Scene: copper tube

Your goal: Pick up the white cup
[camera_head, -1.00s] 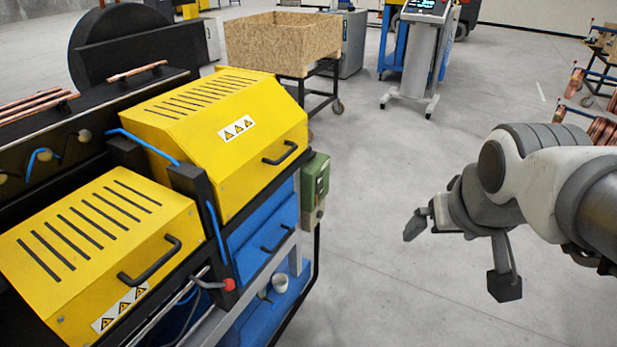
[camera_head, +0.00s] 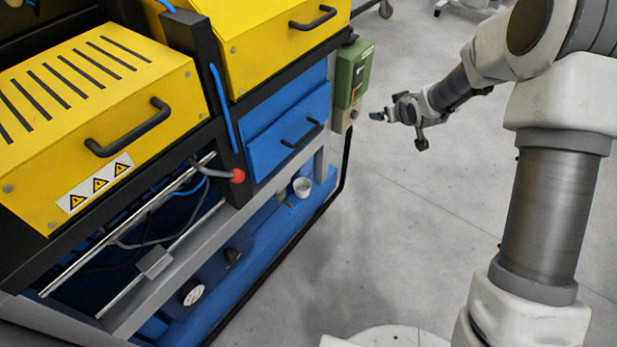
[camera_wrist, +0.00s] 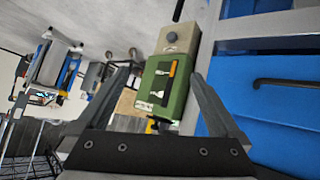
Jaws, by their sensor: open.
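My gripper (camera_head: 397,129) is open and empty, out in front of the machine, to the right of and higher than the cup. In the wrist view, the spread fingers of my gripper (camera_wrist: 162,100) frame a green control box. The cup does not show in the wrist view.
The green control box (camera_head: 352,72) juts from the machine's corner near my gripper. The blue drawer (camera_head: 287,128) with its black handle overhangs the shelf. A black frame rail runs along the shelf's outer edge. Grey floor (camera_head: 400,220) right of the machine is clear.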

